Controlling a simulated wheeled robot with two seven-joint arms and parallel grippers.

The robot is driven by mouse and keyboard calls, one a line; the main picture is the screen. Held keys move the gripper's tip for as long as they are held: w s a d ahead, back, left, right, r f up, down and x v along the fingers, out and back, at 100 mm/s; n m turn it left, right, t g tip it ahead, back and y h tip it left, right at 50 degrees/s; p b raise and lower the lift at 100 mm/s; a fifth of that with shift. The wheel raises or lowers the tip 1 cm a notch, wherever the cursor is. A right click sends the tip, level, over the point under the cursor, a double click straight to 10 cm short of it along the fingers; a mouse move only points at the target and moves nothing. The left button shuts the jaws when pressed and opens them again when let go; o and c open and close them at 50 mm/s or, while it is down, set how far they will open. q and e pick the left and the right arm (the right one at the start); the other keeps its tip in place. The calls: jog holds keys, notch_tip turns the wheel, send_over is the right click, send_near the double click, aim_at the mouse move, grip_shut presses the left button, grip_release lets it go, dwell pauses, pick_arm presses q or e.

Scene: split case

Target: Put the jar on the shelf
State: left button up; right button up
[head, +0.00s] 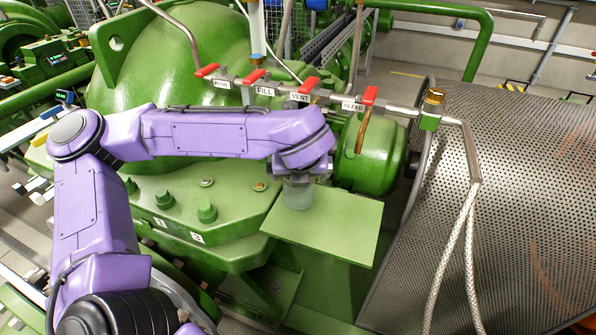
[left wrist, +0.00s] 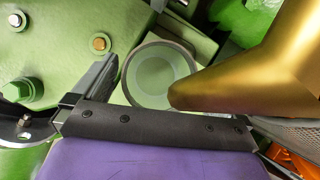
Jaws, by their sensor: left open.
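The jar (head: 298,197) is a clear, round vessel, standing upright on the shelf as far as I can tell. The shelf (head: 340,228) is a flat light green plate, and the jar is near its back left part. My left gripper (head: 297,180) is open and points down right above the jar. In the left wrist view the jar (left wrist: 160,78) shows as a round rim seen from above, beside the grey finger on the left. My right gripper is not in view.
A pipe with red-handled valves (head: 290,92) runs just behind and above my left arm. A perforated metal guard (head: 510,190) and a braided hose (head: 455,250) stand right of the shelf. The shelf's front right is bare.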

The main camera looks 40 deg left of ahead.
pick_arm(q)
jog(key=b+v, duration=0.1)
jog(key=v, duration=1)
jog(key=shift+r, duration=0.3)
jog(key=shift+s+d, duration=0.1)
jog(key=shift+d, duration=0.05)
